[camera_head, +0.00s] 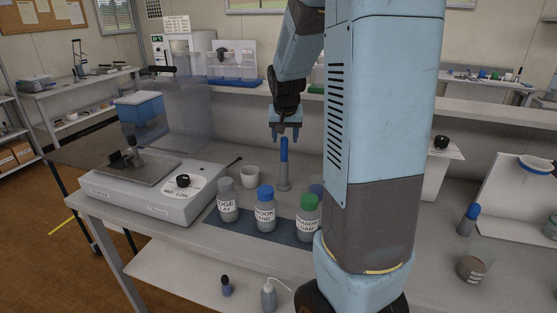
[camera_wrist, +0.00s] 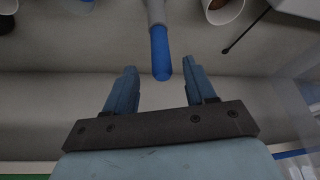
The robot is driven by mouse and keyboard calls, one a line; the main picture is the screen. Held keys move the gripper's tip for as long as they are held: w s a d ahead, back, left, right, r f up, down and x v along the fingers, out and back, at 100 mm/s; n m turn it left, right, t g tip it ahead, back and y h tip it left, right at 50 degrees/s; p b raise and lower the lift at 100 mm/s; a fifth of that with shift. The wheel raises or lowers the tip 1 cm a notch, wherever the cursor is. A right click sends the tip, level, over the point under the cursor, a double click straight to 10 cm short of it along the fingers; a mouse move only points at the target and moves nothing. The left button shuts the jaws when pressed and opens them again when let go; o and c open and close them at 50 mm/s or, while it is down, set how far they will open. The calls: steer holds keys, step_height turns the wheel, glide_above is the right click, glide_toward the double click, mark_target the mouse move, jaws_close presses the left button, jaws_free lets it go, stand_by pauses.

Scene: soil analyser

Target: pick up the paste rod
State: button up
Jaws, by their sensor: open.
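The paste rod (camera_head: 284,152) is a slim upright rod with a blue upper part and a grey lower part, standing on the bench behind the labelled bottles. In the wrist view the rod (camera_wrist: 160,52) points toward the gripper, its blue tip just beyond and roughly between the two fingers. My gripper (camera_head: 285,138) hangs pointing down above the rod, with its fingers around or close to the blue top; the head view does not settle which. In the wrist view my gripper (camera_wrist: 162,88) has its fingers well apart, with nothing between them.
Labelled bottles with grey (camera_head: 226,200), blue (camera_head: 265,205) and green (camera_head: 308,215) caps stand on a dark mat in front of the rod. A white cup (camera_head: 250,173) is left of it. A hotplate-like device (camera_head: 150,190) with a clear shield stands further left.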

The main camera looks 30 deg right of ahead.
mark_target(284, 146)
steer(key=shift+x, duration=2.85)
steer(key=shift+w, duration=0.15)
jaws_close()
